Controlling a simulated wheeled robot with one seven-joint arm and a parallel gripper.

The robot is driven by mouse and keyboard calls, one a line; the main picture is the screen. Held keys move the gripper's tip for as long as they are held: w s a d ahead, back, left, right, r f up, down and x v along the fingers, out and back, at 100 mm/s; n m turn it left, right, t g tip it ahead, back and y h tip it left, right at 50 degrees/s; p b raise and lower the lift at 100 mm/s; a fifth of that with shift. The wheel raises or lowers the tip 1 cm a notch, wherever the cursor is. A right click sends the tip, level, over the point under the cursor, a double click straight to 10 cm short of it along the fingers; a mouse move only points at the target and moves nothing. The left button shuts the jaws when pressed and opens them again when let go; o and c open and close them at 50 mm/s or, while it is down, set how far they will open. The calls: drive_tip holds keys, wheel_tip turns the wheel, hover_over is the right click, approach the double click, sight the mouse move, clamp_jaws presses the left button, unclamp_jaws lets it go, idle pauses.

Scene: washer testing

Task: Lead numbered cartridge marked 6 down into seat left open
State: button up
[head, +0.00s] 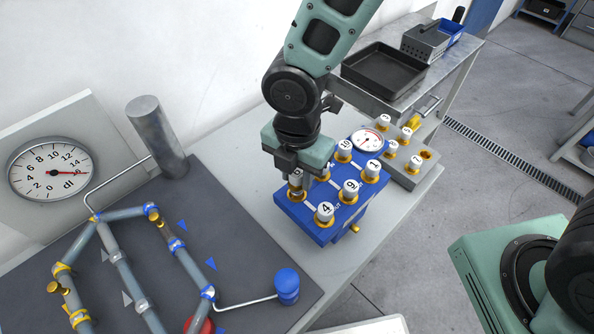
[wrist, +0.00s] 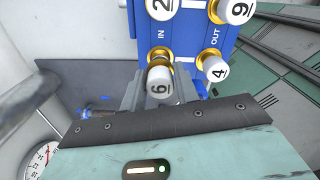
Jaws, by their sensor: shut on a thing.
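The cartridge marked 6 (wrist: 159,84) has a white cap and a brass lower part. My gripper (wrist: 159,92) is shut on it, one finger on each side. In the head view my gripper (head: 297,178) is at the near left corner of the blue block (head: 318,233). In the wrist view a gold-ringed seat (wrist: 157,52) on the block, beside the IN mark, shows just beyond the cartridge. The cap stands farther from its ring than the cap marked 4 (wrist: 215,69) does. The cartridge's lower end is hidden, so I cannot tell whether it has entered the seat.
Cartridges marked 9 (head: 349,189), 1 (head: 372,170) and 10 (head: 344,149) stand in the blue block near a round gauge (head: 367,140). Pipework (head: 120,260) lies at left.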

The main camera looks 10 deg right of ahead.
drive_tip(key=shift+f, duration=0.1)
idle(0.4)
drive_tip(key=shift+f+b, duration=1.2)
drive_tip(key=shift+f, duration=0.5)
drive_tip(key=o, duration=1.1)
drive_tip(key=shift+r, duration=0.1)
wheel_tip(320, 180, up, 17)
wheel_tip(320, 180, up, 7)
drive_tip(key=p, duration=0.8)
hover_over(297, 185)
drive_tip(key=w, duration=0.2)
drive_tip(key=shift+s+d+r, duration=0.1)
drive_tip(key=shift+s+d, duration=0.05)
drive_tip(key=shift+s, duration=0.1)
